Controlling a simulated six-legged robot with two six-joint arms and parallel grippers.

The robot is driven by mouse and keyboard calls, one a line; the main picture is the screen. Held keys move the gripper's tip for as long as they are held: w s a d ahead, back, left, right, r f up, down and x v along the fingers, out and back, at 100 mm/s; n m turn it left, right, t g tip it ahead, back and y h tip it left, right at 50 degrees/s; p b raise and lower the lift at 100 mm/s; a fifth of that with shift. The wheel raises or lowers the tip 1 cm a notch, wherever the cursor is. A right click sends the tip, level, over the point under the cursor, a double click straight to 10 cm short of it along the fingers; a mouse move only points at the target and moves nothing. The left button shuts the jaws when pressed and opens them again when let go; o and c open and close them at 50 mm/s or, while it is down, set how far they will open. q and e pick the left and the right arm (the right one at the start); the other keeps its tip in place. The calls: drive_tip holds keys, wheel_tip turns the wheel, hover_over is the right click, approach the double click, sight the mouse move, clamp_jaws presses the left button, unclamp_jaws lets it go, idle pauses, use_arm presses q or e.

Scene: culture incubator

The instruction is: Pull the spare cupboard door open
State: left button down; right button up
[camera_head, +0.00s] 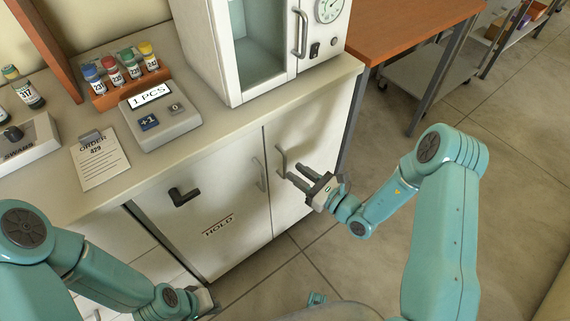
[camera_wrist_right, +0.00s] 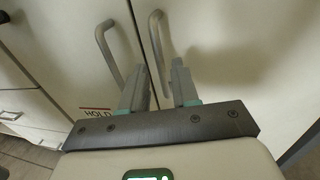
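The cupboard under the counter has two closed doors side by side. The left door (camera_head: 200,215) carries a HOLD label, a black latch and a bar handle (camera_head: 260,175). The right door (camera_head: 315,140) is plain, with its own bar handle (camera_head: 281,161) near the seam; no label marks it as spare. My right gripper (camera_head: 294,173) is open in front of the right door's handle. In the right wrist view that handle (camera_wrist_right: 157,50) runs down between the two open fingers (camera_wrist_right: 160,85), apparently untouched. My left gripper (camera_head: 206,301) shows only partly at the bottom; its fingers are unclear.
On the counter stand a white incubator (camera_head: 220,50), a rack of coloured-cap vials (camera_head: 120,78), a counter device (camera_head: 160,115) and an order card (camera_head: 100,160). An orange-topped table (camera_head: 405,25) stands to the right. The floor (camera_head: 500,190) in front of the right door is clear.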

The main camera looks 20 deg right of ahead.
sight(285, 165)
drive_tip(key=x, duration=0.5)
drive_tip(key=shift+w+a, duration=0.1)
drive_tip(key=shift+w, duration=0.1)
clamp_jaws()
drive_tip(key=shift+s, duration=0.1)
